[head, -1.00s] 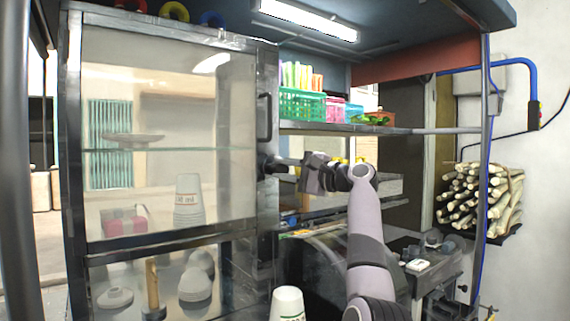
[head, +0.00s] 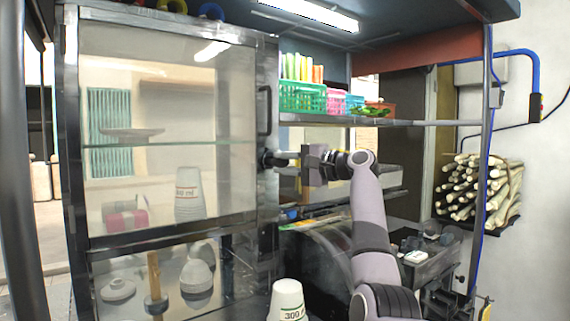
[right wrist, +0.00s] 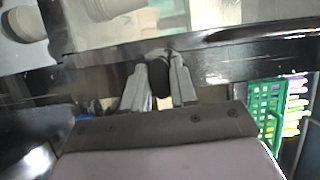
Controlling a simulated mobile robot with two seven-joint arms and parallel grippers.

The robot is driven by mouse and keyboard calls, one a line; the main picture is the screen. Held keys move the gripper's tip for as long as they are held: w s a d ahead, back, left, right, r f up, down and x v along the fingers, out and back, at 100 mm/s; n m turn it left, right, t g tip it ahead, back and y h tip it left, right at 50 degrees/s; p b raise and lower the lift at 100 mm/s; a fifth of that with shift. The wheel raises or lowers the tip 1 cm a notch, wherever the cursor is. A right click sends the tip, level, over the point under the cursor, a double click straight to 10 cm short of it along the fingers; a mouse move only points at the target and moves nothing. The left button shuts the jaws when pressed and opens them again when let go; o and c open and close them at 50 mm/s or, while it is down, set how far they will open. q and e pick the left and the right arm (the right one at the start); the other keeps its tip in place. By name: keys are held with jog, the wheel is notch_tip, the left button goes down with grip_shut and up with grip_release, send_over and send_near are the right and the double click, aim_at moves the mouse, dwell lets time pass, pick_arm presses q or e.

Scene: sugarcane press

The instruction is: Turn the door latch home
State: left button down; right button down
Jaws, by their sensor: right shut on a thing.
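The glass cabinet door (head: 170,232) is closed in its dark metal frame. The dark door latch (head: 266,160) sits on the right side of the frame, below the vertical black door handle (head: 264,112). My right gripper (head: 284,158) reaches in from the right and is shut on the latch. In the right wrist view, the black latch knob (right wrist: 161,79) stands between the two light grey fingers of my right gripper (right wrist: 158,82), close to the dark frame. The latch's exact angle is hard to tell. My left gripper is not in view.
Paper cups (head: 188,195) and a glass shelf (head: 215,143) show inside the cabinet. A shelf with a green basket (head: 302,98) runs above my right arm. A white cup (head: 287,300) stands below, near the arm. Sugarcane (head: 478,185) is stacked at the right.

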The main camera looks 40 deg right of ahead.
jog(key=c, duration=0.9)
grip_release()
jog(key=shift+s, duration=0.1)
jog(key=shift+s+d+f, duration=0.1)
jog(key=shift+s+d, duration=0.05)
jog(key=shift+s, duration=0.2)
jog(key=b+v, duration=0.2)
jog(key=v, duration=0.4)
jog(key=shift+s, duration=0.15)
